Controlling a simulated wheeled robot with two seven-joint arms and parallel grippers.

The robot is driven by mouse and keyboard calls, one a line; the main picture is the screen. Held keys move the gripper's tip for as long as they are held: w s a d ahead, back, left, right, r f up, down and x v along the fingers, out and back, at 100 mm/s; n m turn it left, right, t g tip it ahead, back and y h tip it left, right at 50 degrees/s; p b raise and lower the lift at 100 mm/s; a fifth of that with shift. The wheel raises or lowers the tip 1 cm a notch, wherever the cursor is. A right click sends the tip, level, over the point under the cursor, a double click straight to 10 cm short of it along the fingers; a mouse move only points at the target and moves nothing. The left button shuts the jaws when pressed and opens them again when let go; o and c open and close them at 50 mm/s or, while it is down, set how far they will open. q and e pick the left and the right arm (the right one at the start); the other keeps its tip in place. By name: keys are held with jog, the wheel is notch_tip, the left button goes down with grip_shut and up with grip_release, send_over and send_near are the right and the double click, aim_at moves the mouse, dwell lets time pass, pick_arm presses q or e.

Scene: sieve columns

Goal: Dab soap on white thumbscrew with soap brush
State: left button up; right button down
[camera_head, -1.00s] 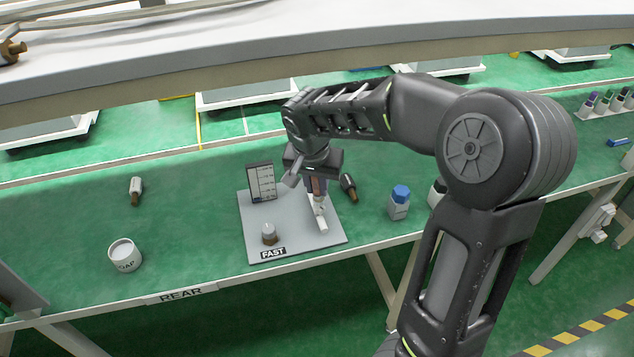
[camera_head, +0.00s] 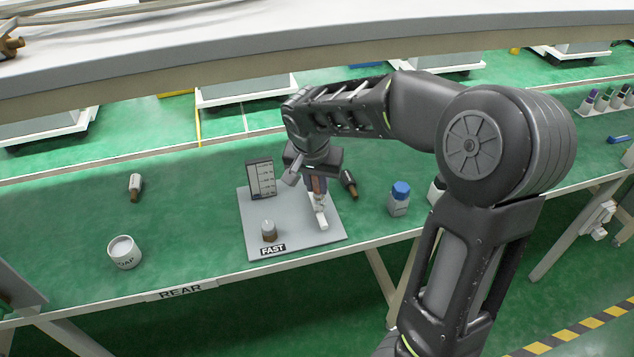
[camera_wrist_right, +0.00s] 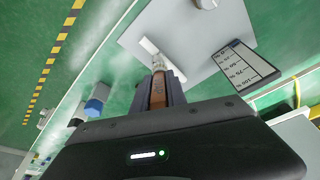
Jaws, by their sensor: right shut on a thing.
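My right gripper (camera_head: 316,186) is shut on the brown handle of a brush (camera_wrist_right: 158,88), which points down over a grey board (camera_head: 290,238). The brush's pale lower end is at or just above a white bar (camera_wrist_right: 148,45) on the board; I cannot tell whether they touch. The white bar also shows in the head view (camera_head: 322,222). I cannot tell for sure which part is the white thumbscrew. The white soap cup (camera_head: 124,252) stands at the left. My left gripper is not in view.
A marked card (camera_head: 261,179) stands at the board's back left. A dark piece with a brown end (camera_head: 349,184) lies right of my gripper. A blue-capped bottle (camera_head: 399,200) is further right. A white-and-brown piece (camera_head: 135,187) is at the left. The green table between cup and board is clear.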

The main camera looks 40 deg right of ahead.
jog(key=shift+s+f+b, duration=0.1)
jog(key=shift+f+b, duration=0.35)
jog(key=shift+f, duration=0.05)
dwell(1.7)
